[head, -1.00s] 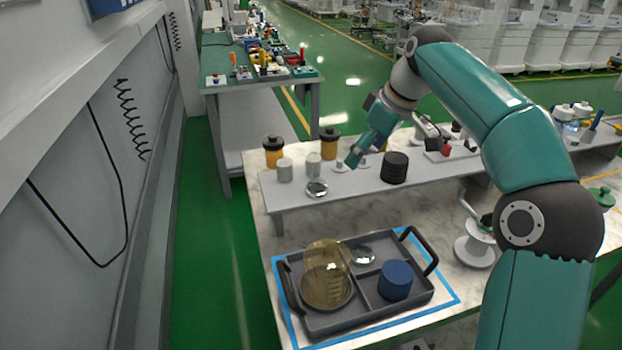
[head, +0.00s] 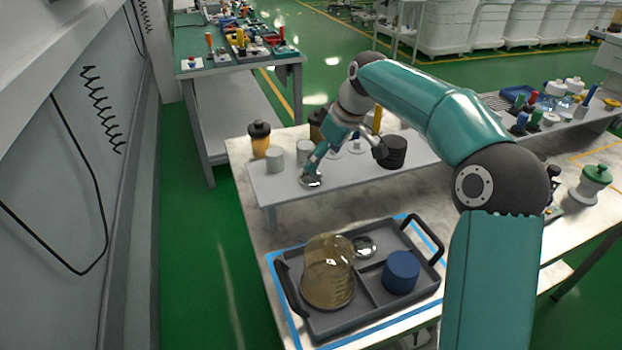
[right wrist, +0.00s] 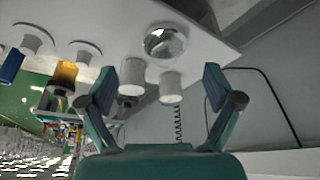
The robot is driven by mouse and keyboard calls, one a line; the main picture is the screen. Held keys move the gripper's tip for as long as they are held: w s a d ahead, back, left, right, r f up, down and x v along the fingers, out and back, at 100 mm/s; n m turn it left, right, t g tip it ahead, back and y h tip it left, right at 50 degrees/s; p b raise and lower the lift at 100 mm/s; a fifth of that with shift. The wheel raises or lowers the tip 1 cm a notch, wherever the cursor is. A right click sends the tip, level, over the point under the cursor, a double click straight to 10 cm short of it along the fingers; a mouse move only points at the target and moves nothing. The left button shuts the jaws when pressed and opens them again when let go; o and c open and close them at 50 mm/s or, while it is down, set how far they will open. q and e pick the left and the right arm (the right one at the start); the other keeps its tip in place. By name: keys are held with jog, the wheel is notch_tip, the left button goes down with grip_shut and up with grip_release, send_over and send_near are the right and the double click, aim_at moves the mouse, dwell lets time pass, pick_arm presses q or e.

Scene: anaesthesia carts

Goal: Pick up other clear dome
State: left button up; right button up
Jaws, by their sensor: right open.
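A small clear dome (head: 311,181) sits on the raised white shelf (head: 350,180) in the head view; it also shows in the right wrist view (right wrist: 166,42), beyond my fingers. My right gripper (head: 345,158) is open and empty over the shelf. In the head view its left finger overlaps the dome's upper edge; I cannot tell whether they touch. In the right wrist view both fingers (right wrist: 160,88) are spread wide. Another clear dome (head: 365,246) lies in the dark tray (head: 345,322). My left gripper is out of view.
Two pale cylinders (head: 275,160) stand left of the shelf dome, close to my gripper. A black ribbed stack (head: 393,152) stands right of it. The tray holds a large amber-tinted clear vessel (head: 328,275) and a blue cylinder (head: 401,272). The shelf's front right is clear.

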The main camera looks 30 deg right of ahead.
jog(key=x, duration=0.5)
jog(key=shift+a, duration=0.4)
jog(key=shift+w+f, duration=0.2)
jog(key=shift+f, duration=0.35)
jog(key=c, duration=1.2)
